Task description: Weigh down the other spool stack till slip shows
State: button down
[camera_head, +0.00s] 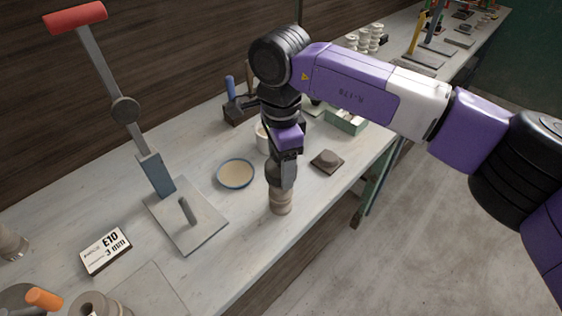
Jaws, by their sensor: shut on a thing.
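My gripper (283,172) points down near the front edge of the bench. It is shut on a dark grey piece, probably a weight, mostly hidden by the fingers. Directly below is a beige-grey spool stack (281,204), upright on the bench. The piece appears to be on or just above its top; I cannot tell whether they touch. Other spool-like pieces stand at the left edge (11,244) and at the bottom left (98,305), both cut off by the frame. No slip is visible on the stack below my gripper.
A blue-rimmed dish (235,174), a white cup (261,138) and a dark square plate with a grey lump (327,161) are near my gripper. The bench's front edge is close.

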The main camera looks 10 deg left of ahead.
jog(key=shift+f+b, duration=0.35)
jog(key=shift+f, duration=0.2)
dwell(1.2)
jog(key=shift+c, duration=1.2)
grip_release()
jog(key=shift+f, duration=0.15)
jog(key=shift+r+b, duration=0.55)
jog(key=shift+r, duration=3.45)
